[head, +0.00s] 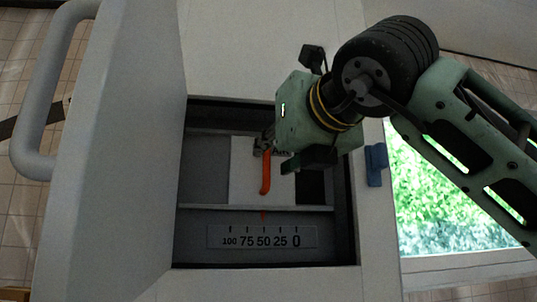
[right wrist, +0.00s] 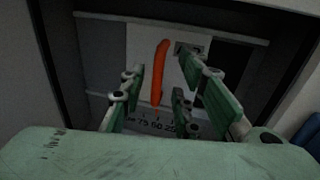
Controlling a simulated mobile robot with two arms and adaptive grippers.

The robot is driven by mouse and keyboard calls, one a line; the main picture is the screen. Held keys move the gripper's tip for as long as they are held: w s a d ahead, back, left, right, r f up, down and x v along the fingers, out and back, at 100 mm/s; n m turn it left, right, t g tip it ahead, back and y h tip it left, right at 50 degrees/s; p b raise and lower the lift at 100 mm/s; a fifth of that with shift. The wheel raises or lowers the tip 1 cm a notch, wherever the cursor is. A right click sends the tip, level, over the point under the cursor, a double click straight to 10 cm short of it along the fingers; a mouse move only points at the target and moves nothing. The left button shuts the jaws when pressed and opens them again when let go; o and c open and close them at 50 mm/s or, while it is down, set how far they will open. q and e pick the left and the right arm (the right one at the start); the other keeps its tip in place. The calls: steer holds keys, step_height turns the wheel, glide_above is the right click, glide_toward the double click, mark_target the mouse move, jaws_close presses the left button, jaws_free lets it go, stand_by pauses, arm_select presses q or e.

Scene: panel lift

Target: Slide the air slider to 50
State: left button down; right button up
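The air slider is a white plate (head: 241,170) with an orange handle (head: 265,172), inside an open recessed panel. Its red pointer (head: 262,216) stands at about the 50 mark on the number scale (head: 262,238), which reads 100 to 0 from left to right. My right gripper (head: 275,152) is at the handle, reaching in from the right. In the right wrist view its fingers (right wrist: 160,80) are apart, with the orange handle (right wrist: 160,70) showing between them. Whether a finger touches the handle cannot be told. My left gripper is not in view.
The panel's open door (head: 125,150) with a grey bar handle (head: 38,130) stands on the left. The recess walls lie close around the slider. A blue latch piece (head: 375,165) sits on the right frame, beside a bright window (head: 435,205).

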steer(key=v, duration=0.8)
stand_by(0.4)
